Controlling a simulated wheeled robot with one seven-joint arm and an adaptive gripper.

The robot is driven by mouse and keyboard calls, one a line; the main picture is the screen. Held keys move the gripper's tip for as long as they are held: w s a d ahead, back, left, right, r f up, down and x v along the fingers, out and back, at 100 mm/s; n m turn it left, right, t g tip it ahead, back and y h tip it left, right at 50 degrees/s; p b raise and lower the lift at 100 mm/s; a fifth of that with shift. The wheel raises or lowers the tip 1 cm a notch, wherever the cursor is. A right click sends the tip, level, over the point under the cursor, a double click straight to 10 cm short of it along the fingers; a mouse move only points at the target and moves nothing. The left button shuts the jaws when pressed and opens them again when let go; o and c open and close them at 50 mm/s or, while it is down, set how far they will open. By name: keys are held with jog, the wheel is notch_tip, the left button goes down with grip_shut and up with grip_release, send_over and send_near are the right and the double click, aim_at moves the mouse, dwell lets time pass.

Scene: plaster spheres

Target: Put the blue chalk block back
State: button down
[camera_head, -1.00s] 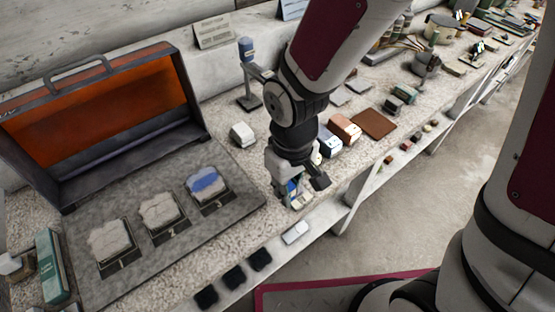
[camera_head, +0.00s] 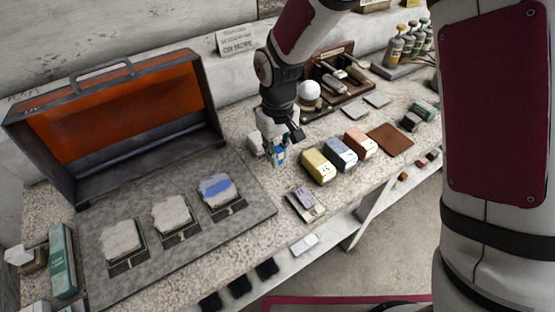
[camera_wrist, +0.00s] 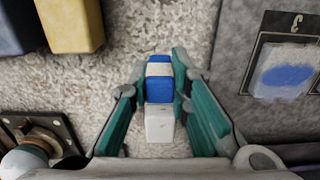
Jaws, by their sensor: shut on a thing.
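My gripper (camera_head: 279,158) is low over the bench, left of a yellow block (camera_head: 318,166). In the wrist view my gripper (camera_wrist: 159,86) has its teal fingers closed on both sides of the blue chalk block (camera_wrist: 159,90), which has a pale band. In the head view the blue chalk block (camera_head: 280,157) shows only as a small blue patch between the fingers. A white block (camera_wrist: 159,126) shows just below it in the wrist view. I cannot tell whether the held block touches the bench.
Beside the yellow block stand a grey-blue block (camera_head: 341,153) and an orange block (camera_head: 360,142). A grey board (camera_head: 95,292) with three plaster squares lies left; the right square (camera_head: 217,190) has blue on it. An open orange case (camera_head: 110,115) stands behind. A small mauve piece (camera_head: 305,202) lies near the front edge.

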aim_at(278, 149)
jog(key=shift+f, duration=1.6)
jog(key=shift+f, duration=0.15)
jog(key=c, duration=1.5)
grip_release()
notch_tip(278, 149, up, 12)
jog(key=shift+r, duration=0.15)
jog(key=shift+d+r, duration=0.1)
